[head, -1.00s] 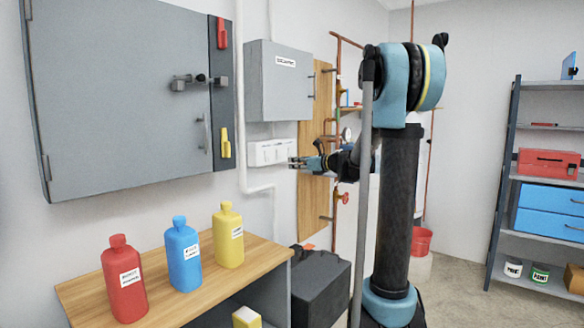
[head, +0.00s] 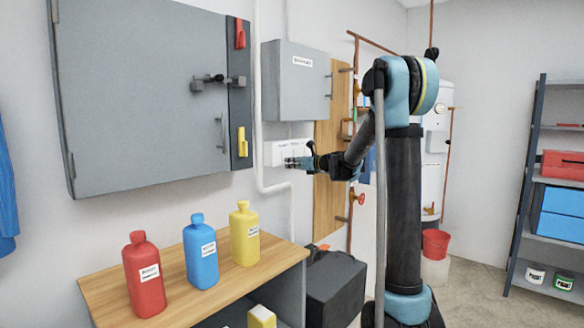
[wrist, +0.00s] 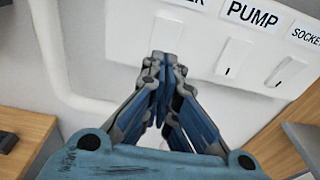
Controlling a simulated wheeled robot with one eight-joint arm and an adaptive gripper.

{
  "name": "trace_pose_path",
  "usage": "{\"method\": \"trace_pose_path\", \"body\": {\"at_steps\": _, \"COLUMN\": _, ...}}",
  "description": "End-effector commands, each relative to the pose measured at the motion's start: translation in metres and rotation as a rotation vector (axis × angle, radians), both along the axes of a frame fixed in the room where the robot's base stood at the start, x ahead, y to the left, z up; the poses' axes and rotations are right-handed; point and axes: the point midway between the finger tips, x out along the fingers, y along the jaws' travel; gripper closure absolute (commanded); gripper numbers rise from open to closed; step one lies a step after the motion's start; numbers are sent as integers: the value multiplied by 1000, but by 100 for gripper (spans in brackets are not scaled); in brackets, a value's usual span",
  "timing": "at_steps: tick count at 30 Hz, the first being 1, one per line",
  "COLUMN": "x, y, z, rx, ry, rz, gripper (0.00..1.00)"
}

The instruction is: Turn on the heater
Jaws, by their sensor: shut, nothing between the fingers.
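A white switch panel (head: 287,150) is on the wall below the grey box in the head view. In the wrist view the panel (wrist: 205,38) carries white rocker switches in a row. One label reads PUMP, another starts with SOCKE, and the leftmost shows only its end, "ER". In the head view my gripper (head: 300,163) is at the panel's lower part.
A grey box (head: 296,85) hangs just above the panel. A white pipe (wrist: 75,95) runs left of it. A wooden board (head: 330,175) with copper pipes is to the right. A bench (head: 190,282) with three bottles stands below left, and a white tank (head: 434,150) behind my arm.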

Motion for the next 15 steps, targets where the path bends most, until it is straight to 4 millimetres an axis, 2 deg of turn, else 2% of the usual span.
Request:
{"method": "trace_pose_path", "body": {"at_steps": 7, "x": 1, "y": 1, "z": -1, "rx": 0, "ry": 0, "rz": 0, "gripper": 100}}
{"method": "trace_pose_path", "body": {"at_steps": 15, "x": 12, "y": 16, "z": -10, "rx": -1, "ry": 1, "rz": 2, "gripper": 100}}
